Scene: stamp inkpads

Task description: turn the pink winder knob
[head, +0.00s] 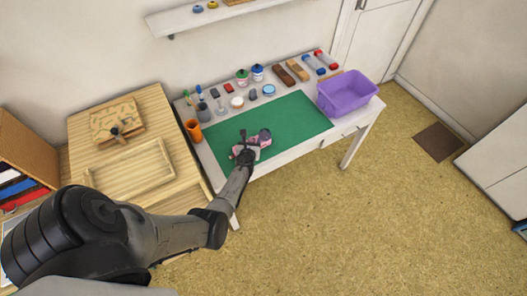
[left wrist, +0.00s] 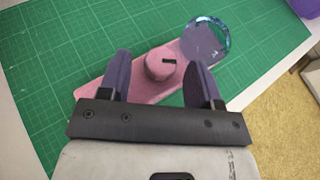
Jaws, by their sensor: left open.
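The pink winder knob (left wrist: 161,66) is round with a dark slot mark. It sits on a pink base plate (left wrist: 97,87) that lies on the green cutting mat (left wrist: 60,50). A round bluish, clear-rimmed disc (left wrist: 206,40) is at the plate's far right end. My left gripper (left wrist: 162,68) is open, its two purple-grey fingers on either side of the knob with gaps showing. In the head view my left gripper (head: 245,150) is over the pink device (head: 239,149), hiding part of it. My right gripper is not in view.
A purple bin (head: 346,93) stands at the table's right end. An orange cup (head: 193,130) is at the left edge. Bottles, blocks and rollers line the back. Much of the green mat is bare. A wooden table (head: 125,150) adjoins on the left.

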